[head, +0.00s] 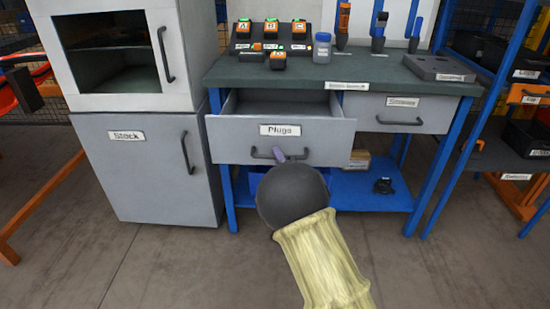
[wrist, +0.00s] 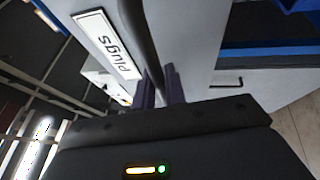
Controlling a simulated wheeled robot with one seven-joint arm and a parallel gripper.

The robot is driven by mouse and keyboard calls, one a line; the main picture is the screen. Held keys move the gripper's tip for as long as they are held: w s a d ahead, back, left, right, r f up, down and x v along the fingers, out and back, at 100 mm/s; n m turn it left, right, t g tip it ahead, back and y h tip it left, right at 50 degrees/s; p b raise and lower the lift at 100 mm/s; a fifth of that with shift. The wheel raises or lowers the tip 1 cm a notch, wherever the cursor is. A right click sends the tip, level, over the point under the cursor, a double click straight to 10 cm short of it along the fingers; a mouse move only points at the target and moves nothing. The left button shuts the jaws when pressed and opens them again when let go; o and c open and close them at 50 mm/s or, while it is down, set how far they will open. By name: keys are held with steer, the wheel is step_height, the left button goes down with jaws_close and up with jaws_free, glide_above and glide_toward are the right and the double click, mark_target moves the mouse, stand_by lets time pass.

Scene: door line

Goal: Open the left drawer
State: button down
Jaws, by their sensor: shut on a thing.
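The left drawer (head: 230,138), a grey front labelled "Plugs", stands partly pulled out of the workbench, and its dark inside shows. Its dark bar handle (head: 262,155) is on the lower front, and the handle also shows in the wrist view (wrist: 142,40). My gripper (head: 280,155) is at the middle of that handle. In the wrist view its two purple-grey fingers (wrist: 160,88) are shut on the handle. In the head view my dark wrist and pale sleeve hide part of the gripper.
A second drawer (head: 360,110) on the right is shut. Batteries, a jar (head: 322,48) and tools stand on the bench top (head: 390,75). A cabinet labelled "Stock" (head: 150,175) stands at left, and a rack (head: 515,150) at right. The floor in front is clear.

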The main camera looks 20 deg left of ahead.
steer(key=shift+s+d, duration=0.2)
steer(key=shift+s, duration=0.25)
steer(key=c, duration=1.5)
jaws_free()
steer(key=shift+o, duration=0.2)
steer(key=shift+s, duration=0.1)
steer(key=p+v, duration=0.2)
steer(key=v, duration=1.5)
steer(key=shift+f, duration=0.1)
